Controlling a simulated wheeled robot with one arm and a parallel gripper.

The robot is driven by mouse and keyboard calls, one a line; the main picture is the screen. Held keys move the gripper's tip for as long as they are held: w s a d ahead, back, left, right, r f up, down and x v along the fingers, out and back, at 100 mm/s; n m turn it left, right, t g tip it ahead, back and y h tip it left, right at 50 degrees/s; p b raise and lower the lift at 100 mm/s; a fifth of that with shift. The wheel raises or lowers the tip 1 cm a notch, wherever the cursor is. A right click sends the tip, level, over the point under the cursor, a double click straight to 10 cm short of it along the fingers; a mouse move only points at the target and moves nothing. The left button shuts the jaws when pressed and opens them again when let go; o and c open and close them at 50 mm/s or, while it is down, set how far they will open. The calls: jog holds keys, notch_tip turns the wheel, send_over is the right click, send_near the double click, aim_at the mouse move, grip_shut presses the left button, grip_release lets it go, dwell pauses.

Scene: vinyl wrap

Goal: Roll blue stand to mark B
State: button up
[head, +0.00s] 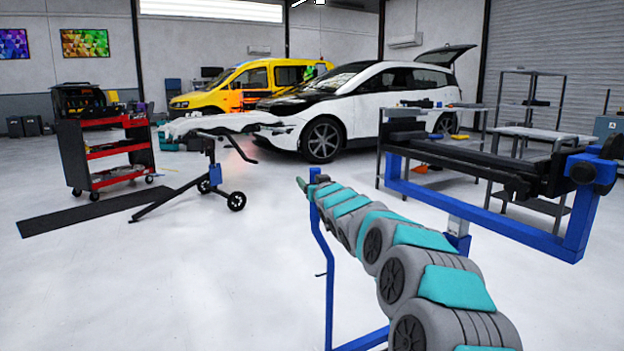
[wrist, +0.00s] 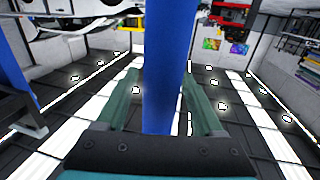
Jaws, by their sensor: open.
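The blue stand shows a slim upright post (head: 325,265) in front of my arm and a larger blue frame (head: 480,204) at the right, with a long black part on top. My arm partly hides how these join. My gripper (head: 307,186) is at the top of the slim post. In the wrist view, its two green fingers (wrist: 161,106) are open, one on each side of a blue post (wrist: 166,65). The post stands between them, with a gap visible at the right finger. I cannot make out mark B.
A black wheeled stand (head: 215,172) is left of centre, near a black floor mat (head: 85,212). A red tool cart (head: 103,155) is behind them. A white car (head: 345,110) and a yellow van (head: 240,85) are at the back. The front-left floor is clear.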

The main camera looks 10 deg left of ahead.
grip_shut()
dwell(0.6)
jog(key=shift+r, duration=0.1)
dwell(0.8)
